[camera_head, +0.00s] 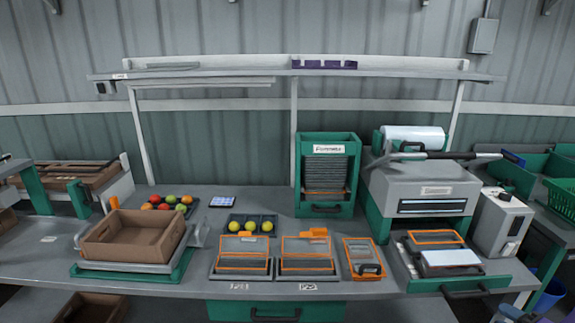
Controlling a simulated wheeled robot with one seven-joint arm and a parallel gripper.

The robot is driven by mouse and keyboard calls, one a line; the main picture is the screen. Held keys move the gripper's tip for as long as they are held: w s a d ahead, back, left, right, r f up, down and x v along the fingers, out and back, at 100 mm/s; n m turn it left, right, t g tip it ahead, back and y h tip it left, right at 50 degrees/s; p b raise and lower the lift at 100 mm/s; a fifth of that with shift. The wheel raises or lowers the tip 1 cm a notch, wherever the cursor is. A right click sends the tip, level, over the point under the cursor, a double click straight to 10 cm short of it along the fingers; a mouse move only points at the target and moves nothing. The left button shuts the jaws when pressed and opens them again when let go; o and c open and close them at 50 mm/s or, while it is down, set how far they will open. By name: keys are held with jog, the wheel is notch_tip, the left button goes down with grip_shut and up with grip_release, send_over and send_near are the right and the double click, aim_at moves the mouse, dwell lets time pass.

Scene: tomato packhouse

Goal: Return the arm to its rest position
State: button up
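Neither my arm nor my gripper can be made out in the head view, so the arm's pose and what the gripper holds are hidden. The grey workbench (190,282) stretches across the view. On it, a brown cardboard box (130,240) sits on a grey and green stand at the left. Two orange-edged clear-lidded trays, a left one (241,258) and a right one (307,258), stand side by side near the front edge. A smaller orange-framed container (363,258) is to their right.
A tray of red, orange and green tomatoes (170,203) and a tray of yellow ones (250,226) lie behind. A green rack (326,170) and a grey sealing machine (425,190) with a lever stand upright. A shelf (230,75) overhangs the bench.

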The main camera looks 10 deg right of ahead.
jog(key=w+a+r+n+g+y, duration=0.4)
jog(key=w+a+r+n+g, duration=0.15)
jog(key=r+n, duration=0.4)
jog(key=w+a+r+n+g+y, duration=0.4)
jog(key=a+r+n, duration=0.3)
jog(key=r+n, duration=0.3)
jog(key=s+a+r+n+g+h, duration=0.3)
jog(key=a+r+n+g+h, duration=0.3)
jog(key=a+r+n, duration=1.2)
jog(key=s+a+r+n+t+h, duration=0.2)
jog(key=s+r+n+t+h, duration=0.2)
jog(key=n, duration=1.1)
jog(key=s+t, duration=0.1)
jog(key=s, duration=0.2)
jog(key=shift+h, duration=0.4)
